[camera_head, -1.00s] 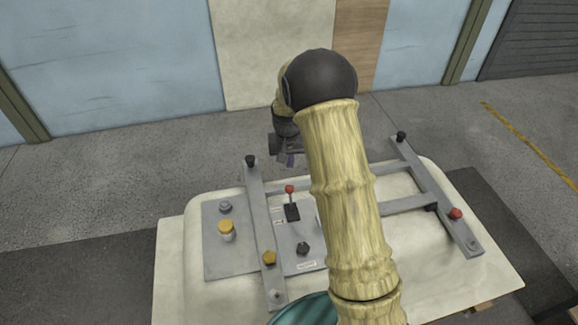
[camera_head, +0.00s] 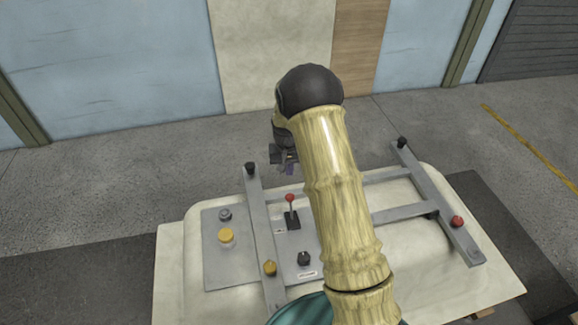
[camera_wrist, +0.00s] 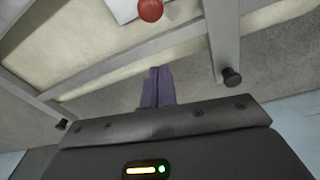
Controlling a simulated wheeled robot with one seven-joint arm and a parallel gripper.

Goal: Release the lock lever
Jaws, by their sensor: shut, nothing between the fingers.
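The lever (camera_head: 291,210) has a red ball top, a thin stalk and a dark base. It stands on the grey plate in the head view, close to upright. Its red ball (camera_wrist: 150,10) shows at the top edge of the wrist view; the stalk is not seen there. My gripper (camera_head: 287,169) is just beyond the lever in the head view, apart from it. In the wrist view its purple fingers (camera_wrist: 157,88) are together and empty, pointing toward the frame and the red ball.
The grey metal frame (camera_head: 405,213) crosses a pale tub shell (camera_head: 450,265). Black end knobs (camera_head: 402,143) rise from its bars. A red knob (camera_head: 457,221) sits on the right bar. Yellow knobs (camera_head: 227,236) and a dark knob (camera_head: 304,258) are near the lever. My arm hides the frame's middle.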

